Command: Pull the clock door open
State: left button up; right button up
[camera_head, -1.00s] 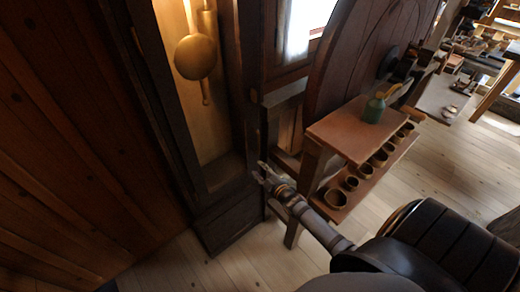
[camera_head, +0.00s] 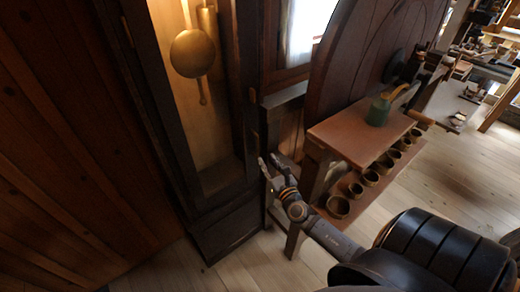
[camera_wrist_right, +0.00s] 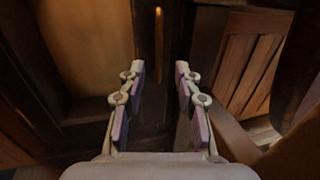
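The tall dark wooden clock case (camera_head: 229,226) stands left of centre in the head view. Its dark-framed front (camera_head: 166,108) surrounds a lit compartment with a round brass pendulum (camera_head: 192,53). I cannot tell whether glass covers it; the door looks flush with the case. A slim upright brass handle (camera_wrist_right: 158,30) shows on a dark stile in the wrist view, ahead of the fingers and between their lines. My right gripper (camera_head: 273,164) is open and empty by the lower right edge of the clock; it also shows in the wrist view (camera_wrist_right: 160,95). My left gripper is out of view.
Plank floor (camera_head: 430,180) lies open at right.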

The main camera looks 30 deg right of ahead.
aim_at(258, 147)
jog(key=w+d, duration=0.1)
jog(key=w, duration=0.6)
jog(key=shift+w+d, duration=0.2)
jog(key=shift+w, duration=0.2)
jog(key=shift+c, duration=0.3)
grip_shut()
